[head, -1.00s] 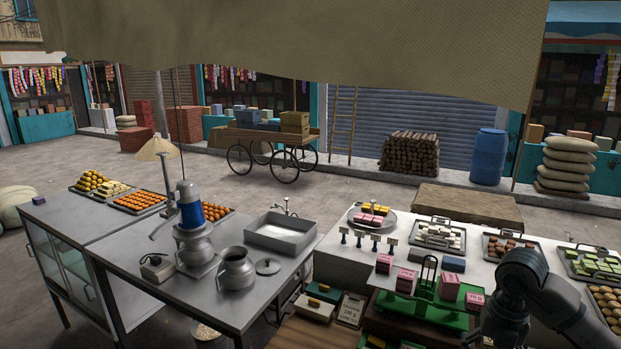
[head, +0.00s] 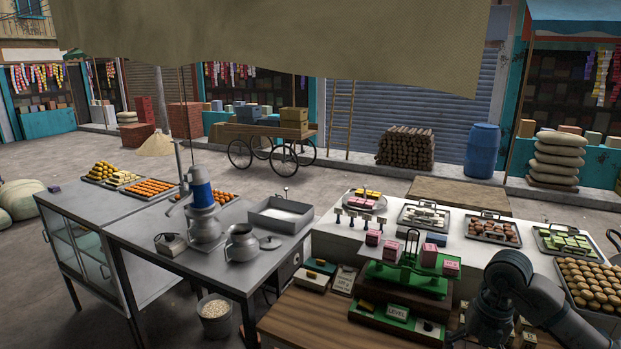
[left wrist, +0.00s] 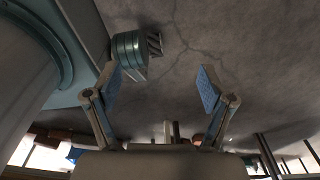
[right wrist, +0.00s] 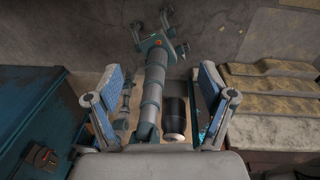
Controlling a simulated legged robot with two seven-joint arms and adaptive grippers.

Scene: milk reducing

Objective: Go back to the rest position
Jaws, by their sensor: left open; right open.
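My left gripper (left wrist: 158,88) shows in the left wrist view with its two blue-padded fingers spread and nothing between them. Bare cracked ground lies beyond it, and parts of my own body show at the left. My right gripper (right wrist: 160,88) is open in the right wrist view, its blue pads wide apart. Grey jointed links, which look like mine, lie beyond and between its fingers, and I see nothing gripped. In the head view a dark link of my right arm stands at the lower right; neither gripper's fingers show there. The left arm is out of that view.
A green scale (head: 408,272) stands on the wooden counter (head: 290,325) in front of the white sweets table (head: 390,222). A steel table (head: 165,243) with a blue-topped machine (head: 202,205) is at left. A bucket (head: 215,318) stands on the floor. Open ground lies behind.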

